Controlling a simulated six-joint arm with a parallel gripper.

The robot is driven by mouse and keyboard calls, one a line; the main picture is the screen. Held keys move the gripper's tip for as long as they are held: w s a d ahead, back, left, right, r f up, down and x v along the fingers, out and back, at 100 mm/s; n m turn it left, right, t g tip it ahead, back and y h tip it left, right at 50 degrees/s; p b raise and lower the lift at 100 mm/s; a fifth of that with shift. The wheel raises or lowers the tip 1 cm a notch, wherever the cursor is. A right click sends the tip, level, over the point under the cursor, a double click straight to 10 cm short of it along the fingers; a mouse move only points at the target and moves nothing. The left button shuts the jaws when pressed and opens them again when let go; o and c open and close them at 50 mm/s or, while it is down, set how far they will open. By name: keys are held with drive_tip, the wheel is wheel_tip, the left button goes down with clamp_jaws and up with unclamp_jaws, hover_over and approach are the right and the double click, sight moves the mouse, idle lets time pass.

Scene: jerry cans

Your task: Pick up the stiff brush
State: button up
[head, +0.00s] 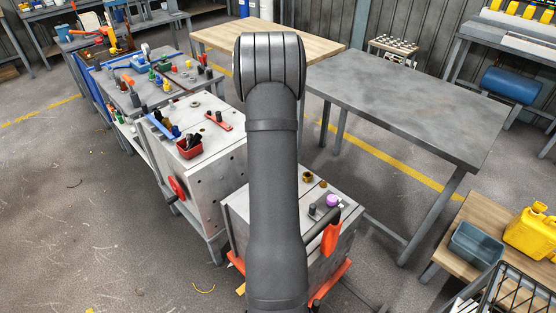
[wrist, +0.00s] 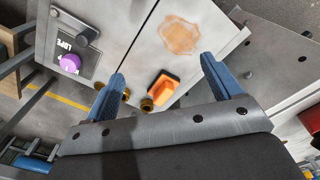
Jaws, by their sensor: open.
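An orange block-shaped object with a dark edge, which looks like the stiff brush (wrist: 163,88), lies on the light grey cabinet top (wrist: 128,40) in the wrist view. My gripper (wrist: 162,68) is open, with its two blue fingers apart. The brush appears between the fingers in that picture, with nothing held. I cannot tell how high the fingers are above the top. In the head view my arm hides the gripper and the brush.
Brass fittings (wrist: 147,104) sit close by the brush. A purple knob (wrist: 70,62) is on a dark panel. An orange-brown stain marks the top. In the head view, a grey table (head: 410,105) stands to the right, largely bare, and a cluttered workbench (head: 160,85) to the left.

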drive_tip(key=w+a+f+n+t+h, duration=0.15)
drive_tip(key=w+n, duration=0.45)
drive_tip(key=n, duration=0.7)
drive_tip(key=w+r+n+t+h, duration=0.15)
drive_tip(key=w+n, duration=0.55)
drive_tip(key=n, duration=0.7)
drive_tip(key=x, duration=1.2)
drive_tip(key=shift+a+f, duration=0.3)
drive_tip(key=shift+a, duration=0.05)
drive_tip(key=shift+s+x, duration=0.15)
drive_tip(key=shift+x, duration=1.2)
drive_tip(key=shift+s+x, duration=0.15)
drive_tip(key=shift+x, duration=1.2)
drive_tip(key=c, duration=1.1)
